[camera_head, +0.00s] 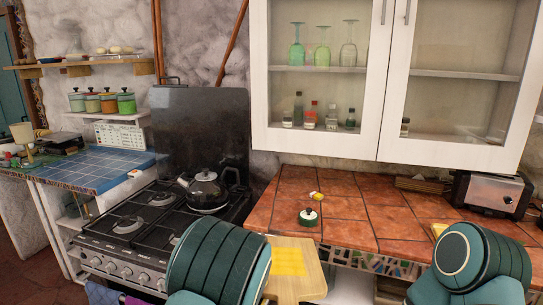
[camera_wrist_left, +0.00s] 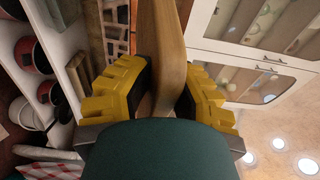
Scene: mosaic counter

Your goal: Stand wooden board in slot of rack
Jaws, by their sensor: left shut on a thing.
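The wooden board (camera_head: 312,278) is pale wood and is held at the counter's front edge in the head view. My left gripper (camera_head: 288,261) shows as a yellow patch over the board. In the left wrist view the board (camera_wrist_left: 164,45) runs up between the two yellow fingers of the left gripper (camera_wrist_left: 163,88), which are shut on it. A low brown wooden item (camera_head: 420,185) lies at the back of the counter beside the toaster; it may be the rack, but its slots cannot be made out. A small yellow part of my right gripper (camera_head: 438,230) shows behind my right arm; its fingers are mostly hidden.
The tiled counter (camera_head: 365,215) is largely clear in the middle. A small green-lidded pot (camera_head: 308,217) and a small yellow-and-red item (camera_head: 316,196) stand on it. A toaster (camera_head: 492,194) is at the right. A stove with a kettle (camera_head: 205,190) is at the left. Glass-fronted cabinets (camera_head: 385,80) hang above.

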